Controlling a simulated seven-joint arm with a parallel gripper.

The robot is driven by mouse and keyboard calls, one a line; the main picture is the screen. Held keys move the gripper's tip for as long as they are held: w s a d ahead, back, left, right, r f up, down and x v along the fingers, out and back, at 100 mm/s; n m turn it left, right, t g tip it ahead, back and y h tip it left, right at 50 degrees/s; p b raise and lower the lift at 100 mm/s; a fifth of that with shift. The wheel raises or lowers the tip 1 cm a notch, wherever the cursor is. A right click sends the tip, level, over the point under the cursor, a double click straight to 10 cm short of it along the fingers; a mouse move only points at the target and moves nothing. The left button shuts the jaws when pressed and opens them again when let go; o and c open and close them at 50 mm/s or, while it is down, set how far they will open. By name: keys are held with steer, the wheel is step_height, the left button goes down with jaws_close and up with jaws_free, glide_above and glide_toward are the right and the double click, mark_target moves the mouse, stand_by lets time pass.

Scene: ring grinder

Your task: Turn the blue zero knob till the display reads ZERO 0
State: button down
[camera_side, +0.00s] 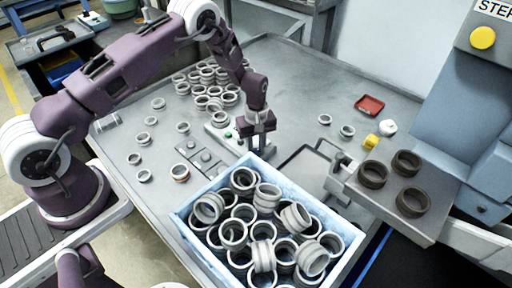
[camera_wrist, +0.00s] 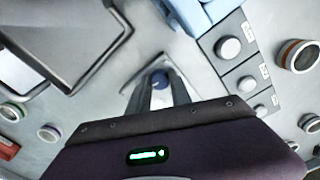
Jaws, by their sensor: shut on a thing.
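The blue zero knob (camera_wrist: 161,77) shows in the wrist view between the two fingertips of my gripper (camera_wrist: 160,88). The fingers point down at it and are shut on it. In the side view my gripper (camera_side: 257,146) is low over the table, and the knob is hidden behind the fingers. I cannot make out a display with a ZERO reading in either view.
A pale blue crate (camera_side: 187,222) full of grey rings stands just in front of my gripper. A plate with several round pieces (camera_side: 205,160) lies to its left. Loose rings crowd behind. A block (camera_side: 392,213) with three brown rings is at right.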

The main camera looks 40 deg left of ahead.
mark_target(256, 150)
steer(key=m, duration=1.1)
steer(key=shift+m, duration=1.8)
steer(key=c, duration=1.5)
jaws_free()
steer(key=shift+o, duration=0.2)
step_height(256, 150, up, 7)
steer(key=shift+r, duration=0.1)
steer(key=shift+r, duration=0.1)
